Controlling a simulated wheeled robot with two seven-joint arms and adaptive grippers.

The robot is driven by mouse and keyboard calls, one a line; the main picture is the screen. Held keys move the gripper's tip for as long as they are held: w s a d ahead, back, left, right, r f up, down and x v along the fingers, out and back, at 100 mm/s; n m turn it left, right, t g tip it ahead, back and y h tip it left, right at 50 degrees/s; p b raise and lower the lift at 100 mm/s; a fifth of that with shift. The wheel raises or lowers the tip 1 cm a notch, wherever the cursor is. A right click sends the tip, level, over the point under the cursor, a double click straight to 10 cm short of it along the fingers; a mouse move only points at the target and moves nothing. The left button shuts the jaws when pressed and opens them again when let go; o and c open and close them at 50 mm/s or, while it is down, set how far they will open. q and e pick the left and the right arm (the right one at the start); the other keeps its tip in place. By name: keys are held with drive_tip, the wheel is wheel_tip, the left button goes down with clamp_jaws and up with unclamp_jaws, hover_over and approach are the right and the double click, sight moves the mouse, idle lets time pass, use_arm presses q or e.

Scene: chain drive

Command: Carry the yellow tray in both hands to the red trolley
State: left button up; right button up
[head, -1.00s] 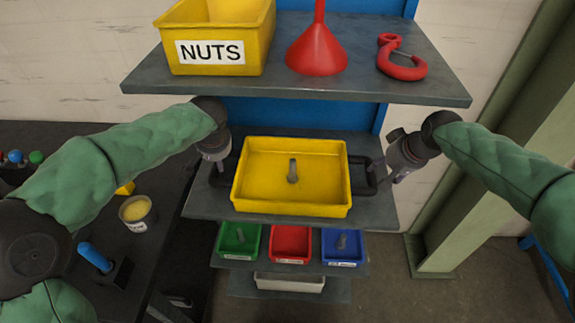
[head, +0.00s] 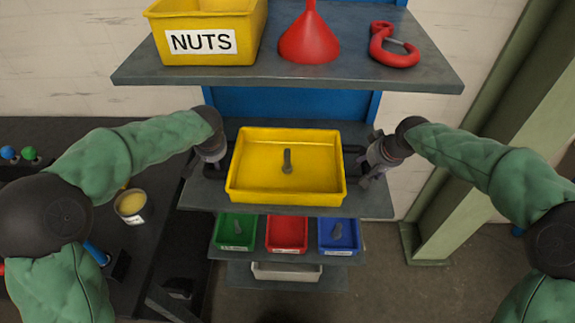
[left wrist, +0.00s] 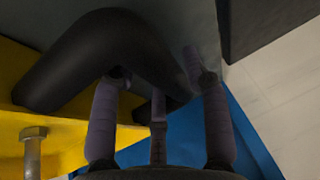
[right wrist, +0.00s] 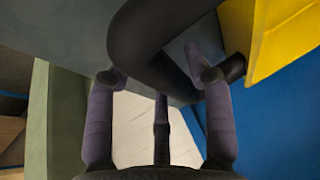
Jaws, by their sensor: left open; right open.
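The yellow tray (head: 258,187) sits on a grey shelf and holds an upright grey bolt (head: 287,161). It has a black handle on each short side. My left gripper (head: 213,160) is at the left handle; in the left wrist view its open fingers (left wrist: 160,100) are around or beside the black handle (left wrist: 95,50). My right gripper (head: 368,168) is at the right handle; in the right wrist view its open fingers (right wrist: 160,90) straddle the black handle (right wrist: 150,40). I cannot tell whether any finger touches. The red trolley is not in view.
Above, a shelf (head: 280,78) holds a yellow NUTS bin (head: 205,20), a red funnel (head: 308,38) and a red hook (head: 390,45). Below are green, red and blue bins (head: 287,233). A dark bench (head: 150,240) stands left, a green post (head: 470,130) right.

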use_arm(q)
drive_tip(key=shift+f, duration=0.15)
use_arm(e)
drive_tip(key=shift+f, duration=0.15)
use_arm(q)
clamp_jaws()
use_arm(e)
clamp_jaws()
use_arm(q)
drive_tip(key=shift+w+r, duration=0.15)
drive_tip(key=shift+r, duration=0.05)
use_arm(e)
drive_tip(key=shift+w+r, duration=0.15)
drive_tip(key=shift+r, duration=0.05)
